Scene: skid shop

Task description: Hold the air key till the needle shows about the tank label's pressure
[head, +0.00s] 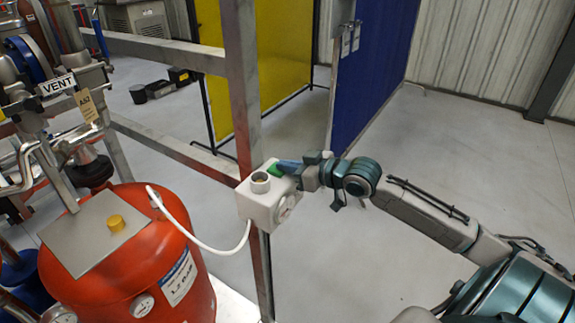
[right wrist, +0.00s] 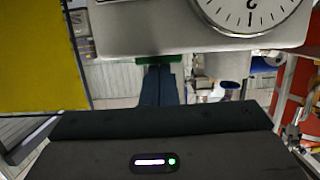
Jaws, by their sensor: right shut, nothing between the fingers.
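A white air box (head: 262,205) is fixed to a grey post, with a round dial (head: 287,207) on its side. The green air key (head: 271,171) is on the box; it also shows in the right wrist view (right wrist: 160,59). My right gripper (head: 287,166) is shut and empty, its fingertips at the green key and seemingly touching it. The dial in the right wrist view (right wrist: 248,14) is upside down and cut off at the top; I cannot make out its needle. The orange tank (head: 130,265) carries a white label (head: 179,277), too small to read surely. My left gripper is out of view.
A white hose (head: 205,246) runs from the tank to the box. Small gauges (head: 143,305) sit on the tank front. A grey frame post (head: 243,85) stands behind the box. Yellow and blue panels (head: 372,70) stand farther back. The floor to the right is clear.

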